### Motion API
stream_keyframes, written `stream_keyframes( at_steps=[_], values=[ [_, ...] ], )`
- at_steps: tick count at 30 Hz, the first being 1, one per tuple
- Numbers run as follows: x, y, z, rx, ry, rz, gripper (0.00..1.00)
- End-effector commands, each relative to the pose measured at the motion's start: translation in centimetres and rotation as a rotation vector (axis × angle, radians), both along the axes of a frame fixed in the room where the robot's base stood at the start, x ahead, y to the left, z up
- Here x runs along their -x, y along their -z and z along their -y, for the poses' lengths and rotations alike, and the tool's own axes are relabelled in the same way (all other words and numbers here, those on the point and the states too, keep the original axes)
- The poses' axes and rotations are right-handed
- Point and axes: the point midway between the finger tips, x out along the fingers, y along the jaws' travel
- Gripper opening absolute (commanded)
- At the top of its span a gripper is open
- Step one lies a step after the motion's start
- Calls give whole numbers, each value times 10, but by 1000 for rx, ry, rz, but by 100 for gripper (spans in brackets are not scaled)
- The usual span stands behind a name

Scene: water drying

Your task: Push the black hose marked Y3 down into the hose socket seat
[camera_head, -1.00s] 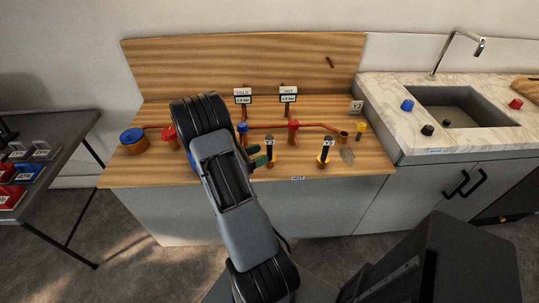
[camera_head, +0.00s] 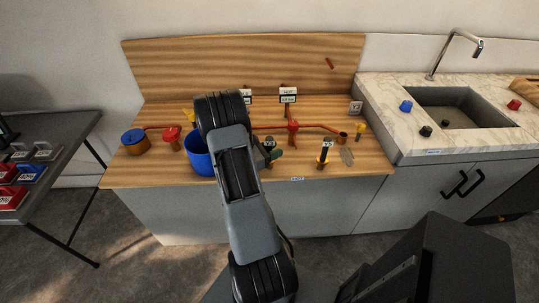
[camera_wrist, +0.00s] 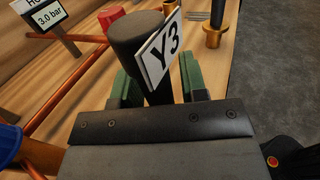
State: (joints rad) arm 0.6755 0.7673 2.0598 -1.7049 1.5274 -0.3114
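The black hose marked Y3 (camera_wrist: 138,38) stands in the wrist view with its white label (camera_wrist: 163,50) facing the camera. In the head view its label (camera_head: 270,143) shows just right of my arm. The two green fingers of my gripper (camera_wrist: 160,92) lie on either side of the hose, below its thick top. Whether they press on it is unclear. In the head view my gripper (camera_head: 271,157) is at the hose, low over the wooden counter. The lower end of the hose and its socket seat are hidden behind my gripper.
A second dark hose (camera_head: 325,152) stands in a brass seat to the right. Copper pipe (camera_head: 310,127) with a red valve (camera_head: 293,126) runs behind. A blue cup (camera_head: 199,157) stands left of my arm. A gauge sign (camera_head: 288,97) stands at the back.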

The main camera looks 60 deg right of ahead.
Motion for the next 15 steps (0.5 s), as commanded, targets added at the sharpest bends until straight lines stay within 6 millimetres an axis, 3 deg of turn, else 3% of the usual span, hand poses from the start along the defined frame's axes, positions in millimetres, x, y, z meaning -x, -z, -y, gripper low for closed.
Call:
stream_keyframes(
  at_steps=[12, 15],
  values=[
    [0, 0, 0, 0, 0, 0, 0],
    [0, 0, 0, 0, 0, 0, 0]
  ],
)
